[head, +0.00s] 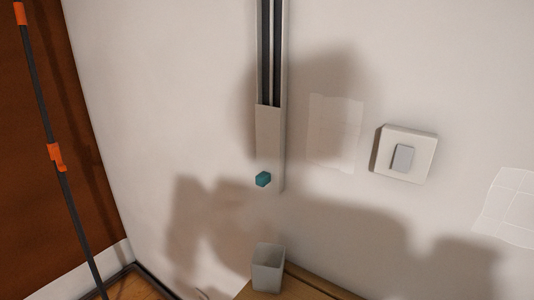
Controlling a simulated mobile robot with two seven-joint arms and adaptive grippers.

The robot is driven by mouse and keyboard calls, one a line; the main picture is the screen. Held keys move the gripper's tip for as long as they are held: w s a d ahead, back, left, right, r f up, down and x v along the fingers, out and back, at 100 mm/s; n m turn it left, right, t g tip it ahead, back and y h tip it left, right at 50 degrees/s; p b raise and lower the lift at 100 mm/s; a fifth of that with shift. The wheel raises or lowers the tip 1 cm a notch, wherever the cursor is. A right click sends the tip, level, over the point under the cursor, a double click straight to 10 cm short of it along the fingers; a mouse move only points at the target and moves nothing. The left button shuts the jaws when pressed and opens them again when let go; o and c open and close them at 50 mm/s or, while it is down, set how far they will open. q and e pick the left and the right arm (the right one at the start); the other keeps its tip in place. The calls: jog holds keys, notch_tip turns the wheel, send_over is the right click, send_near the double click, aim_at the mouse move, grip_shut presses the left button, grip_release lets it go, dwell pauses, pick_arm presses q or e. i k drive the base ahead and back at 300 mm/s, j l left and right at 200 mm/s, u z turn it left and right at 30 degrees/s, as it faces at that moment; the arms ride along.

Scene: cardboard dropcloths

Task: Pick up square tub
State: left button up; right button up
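A small grey-white square tub (267,268) with an open top stands upright at the bottom centre of the head view. It stands on a wooden surface (303,287) close to the wall. Neither of my grippers shows in this view, so I cannot see whether they are open or shut.
A light switch (405,153) is on the white wall at the right. A vertical channel (270,130) runs down the wall above the tub, with a small teal block (263,179) near its lower end. A dark pole with orange clips (48,120) stands at the left.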

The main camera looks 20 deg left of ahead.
aim_at(268, 261)
jog(key=k+l+z, duration=0.25)
jog(key=k, duration=0.35)
jog(key=k+l+z, duration=0.25)
jog(key=k+l, duration=0.3)
jog(key=i+j, duration=0.2)
jog(key=i, duration=0.25)
